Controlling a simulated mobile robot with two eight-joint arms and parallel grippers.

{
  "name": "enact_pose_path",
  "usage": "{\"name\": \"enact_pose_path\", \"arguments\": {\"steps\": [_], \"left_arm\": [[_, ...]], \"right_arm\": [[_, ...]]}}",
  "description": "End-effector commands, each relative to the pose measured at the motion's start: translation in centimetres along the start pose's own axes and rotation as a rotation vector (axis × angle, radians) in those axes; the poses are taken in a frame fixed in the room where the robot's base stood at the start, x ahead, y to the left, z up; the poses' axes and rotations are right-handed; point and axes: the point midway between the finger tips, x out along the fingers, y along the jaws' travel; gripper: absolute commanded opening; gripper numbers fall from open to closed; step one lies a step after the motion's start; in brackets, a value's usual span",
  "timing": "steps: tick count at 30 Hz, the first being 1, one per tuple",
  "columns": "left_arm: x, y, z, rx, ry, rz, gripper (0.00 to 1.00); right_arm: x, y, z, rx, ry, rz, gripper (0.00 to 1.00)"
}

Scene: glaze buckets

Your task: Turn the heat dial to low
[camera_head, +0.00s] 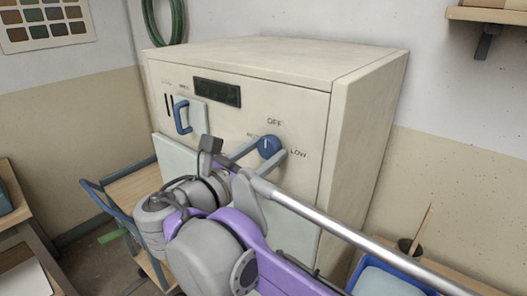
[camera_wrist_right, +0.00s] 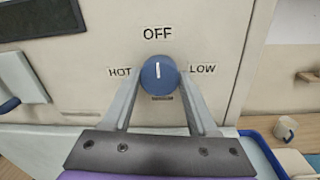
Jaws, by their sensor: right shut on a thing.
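The blue heat dial (camera_head: 268,147) sits on the front of a cream cabinet (camera_head: 300,110). It also shows in the right wrist view (camera_wrist_right: 159,76), where its white pointer line stands nearly upright, toward the printed OFF. HOT is printed left of the dial and LOW right of it. My right gripper (camera_head: 267,151) is shut on the dial, with one grey finger on each side. In the right wrist view the fingers flank the dial from below. My left gripper is in neither view.
A blue handle (camera_head: 182,116) sticks out from the cabinet front, left of the dial, below a dark display (camera_head: 217,92). A blue-railed cart (camera_head: 95,190) stands at left. A blue tray (camera_head: 385,278) and a cup (camera_head: 409,246) are at lower right.

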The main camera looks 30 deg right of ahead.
Motion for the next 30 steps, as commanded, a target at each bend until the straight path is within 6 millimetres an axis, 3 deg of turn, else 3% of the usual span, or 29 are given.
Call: {"name": "enact_pose_path", "arguments": {"steps": [11, 30], "left_arm": [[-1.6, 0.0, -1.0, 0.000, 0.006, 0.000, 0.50], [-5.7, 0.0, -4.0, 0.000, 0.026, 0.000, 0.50]], "right_arm": [[0.0, 0.1, 0.2, 0.169, -0.010, 0.002, 0.03], [0.0, 0.2, 0.2, 0.767, -0.046, 0.008, 0.03]]}}
